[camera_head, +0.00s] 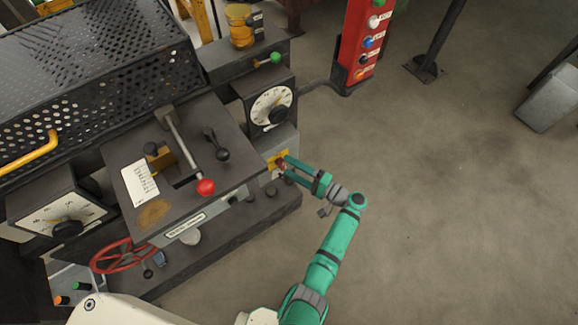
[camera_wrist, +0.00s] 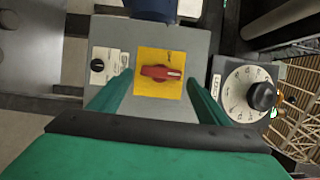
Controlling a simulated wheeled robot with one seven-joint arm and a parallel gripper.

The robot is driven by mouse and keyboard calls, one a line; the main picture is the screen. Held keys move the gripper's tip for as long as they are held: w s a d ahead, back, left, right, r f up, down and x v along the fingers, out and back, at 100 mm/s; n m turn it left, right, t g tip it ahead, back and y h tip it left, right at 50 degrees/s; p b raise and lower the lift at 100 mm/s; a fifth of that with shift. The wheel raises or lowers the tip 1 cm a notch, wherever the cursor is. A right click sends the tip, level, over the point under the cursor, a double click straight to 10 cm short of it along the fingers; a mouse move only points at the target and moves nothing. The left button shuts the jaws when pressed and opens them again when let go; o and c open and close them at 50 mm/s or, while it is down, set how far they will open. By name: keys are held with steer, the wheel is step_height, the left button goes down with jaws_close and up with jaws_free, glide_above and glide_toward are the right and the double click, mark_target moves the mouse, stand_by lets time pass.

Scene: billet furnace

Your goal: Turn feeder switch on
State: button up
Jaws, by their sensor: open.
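The likely feeder switch is a red rotary knob (camera_wrist: 160,72) on a yellow plate (camera_wrist: 158,90), on a grey box (camera_wrist: 120,40); its label is too small to read. In the wrist view the knob's handle lies crosswise in the picture. My gripper (camera_wrist: 157,98) is open, with one green finger on each side of the yellow plate and the knob between them. I cannot tell whether the fingers touch the knob. In the head view my gripper (camera_head: 283,166) reaches the yellow plate (camera_head: 277,158) from the right, and partly covers the red knob.
A white dial (camera_head: 270,106) with a black knob sits just above the switch box. A red-ball lever (camera_head: 205,187) stands left on the machine top. A red button post (camera_head: 365,45) stands behind. The floor (camera_head: 450,200) to the right is clear.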

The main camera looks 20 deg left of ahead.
steer(key=v, duration=0.9)
steer(key=shift+d, duration=0.3)
steer(key=shift+s+a, duration=0.1)
steer(key=shift+s, duration=0.05)
steer(key=shift+f, duration=0.1)
